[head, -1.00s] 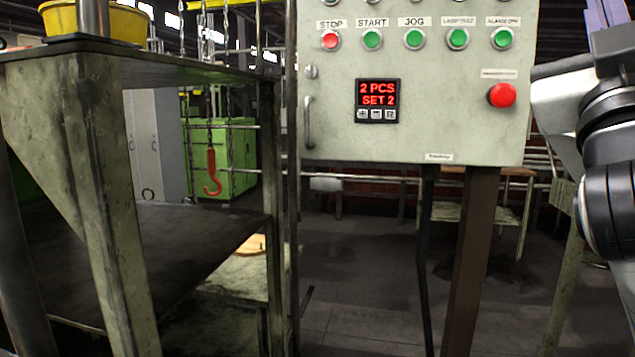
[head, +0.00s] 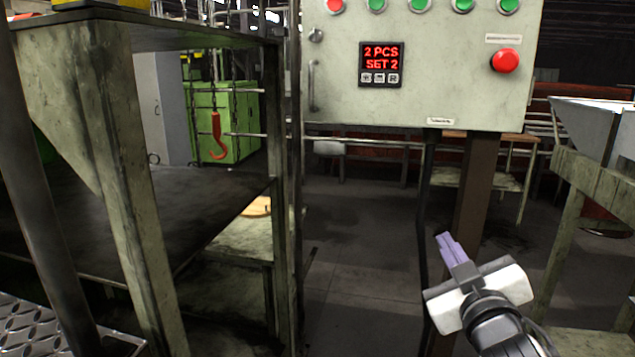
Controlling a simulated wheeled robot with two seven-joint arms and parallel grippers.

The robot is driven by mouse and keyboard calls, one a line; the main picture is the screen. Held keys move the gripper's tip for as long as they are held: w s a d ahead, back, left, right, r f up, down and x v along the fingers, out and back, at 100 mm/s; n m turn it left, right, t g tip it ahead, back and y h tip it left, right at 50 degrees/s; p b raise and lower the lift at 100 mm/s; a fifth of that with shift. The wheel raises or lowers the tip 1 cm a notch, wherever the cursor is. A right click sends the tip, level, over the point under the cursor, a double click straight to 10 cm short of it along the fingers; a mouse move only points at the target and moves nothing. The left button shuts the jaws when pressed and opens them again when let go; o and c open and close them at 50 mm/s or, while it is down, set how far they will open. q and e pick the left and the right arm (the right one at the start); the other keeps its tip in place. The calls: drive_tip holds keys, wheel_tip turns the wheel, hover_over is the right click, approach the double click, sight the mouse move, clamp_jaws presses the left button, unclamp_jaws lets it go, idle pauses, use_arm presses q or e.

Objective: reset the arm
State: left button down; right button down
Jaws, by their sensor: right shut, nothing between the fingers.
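My right gripper (head: 446,241) is at the lower right of the head view, below the control box, in front of its dark post. Its purple fingers are together with nothing between them and point up and slightly left. My right arm comes in from the bottom edge. The fingers are apart from the box. My left gripper is not in view.
The control box (head: 440,95) has a red button (head: 505,61), several green buttons and a display (head: 380,64) reading "2 PCS SET 2". A metal workbench (head: 110,150) stands left. A red hook (head: 217,136) hangs behind it. Open floor (head: 350,270) lies between.

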drive_tip(key=s+a+f+g+y, duration=0.1)
drive_tip(key=s+a+f+g, duration=0.3)
drive_tip(key=f, duration=0.8)
drive_tip(key=s+f+g+y, duration=0.15)
drive_tip(key=s+f, duration=0.45)
drive_tip(key=f, duration=0.7)
drive_tip(key=s+a+f+m+g, duration=0.1)
drive_tip(key=s+f+g, duration=0.1)
drive_tip(key=s+f, duration=0.6)
drive_tip(key=s+a+f+m+g+y+p, duration=0.1)
drive_tip(key=s+f+m+g, duration=0.1)
drive_tip(key=s+f, duration=0.6)
drive_tip(key=s, duration=0.4)
drive_tip(key=shift+s+a, duration=0.2)
